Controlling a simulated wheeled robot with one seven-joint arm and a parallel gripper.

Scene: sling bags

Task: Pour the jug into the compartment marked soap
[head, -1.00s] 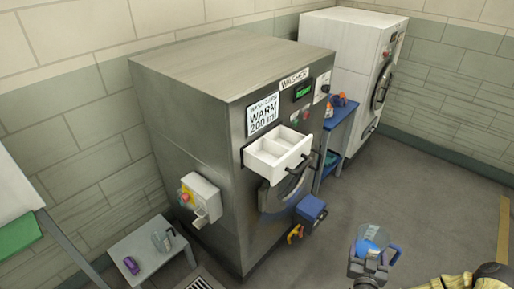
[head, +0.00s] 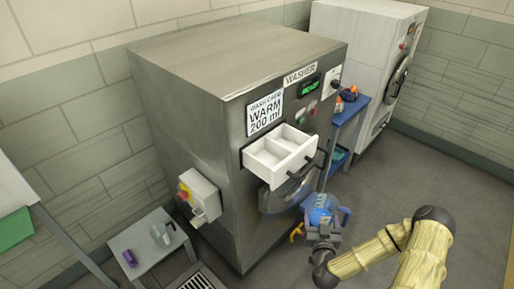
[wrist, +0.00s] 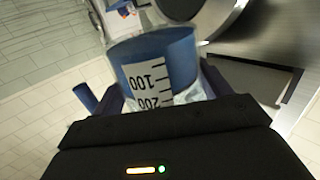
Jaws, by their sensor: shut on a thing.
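My gripper (head: 322,238) is shut on a clear jug (head: 322,213) with blue liquid, in front of the washer, to the right of and below the open drawer. In the wrist view the jug (wrist: 165,65) shows a white scale marked 100 and 200, which appears upside down, and blue liquid. The washer (head: 205,125) has a white drawer (head: 262,170) pulled out, with compartments that look empty. I cannot read any compartment marking. A card (head: 265,112) on the washer reads "WASH CARD WARM 200 ml".
A small grey table (head: 150,245) at lower left bears a purple item (head: 129,258) and a clear vessel (head: 162,234). A blue shelf cart (head: 345,130) with bottles stands right of the washer. A second white machine (head: 355,60) stands behind. The floor at right is open.

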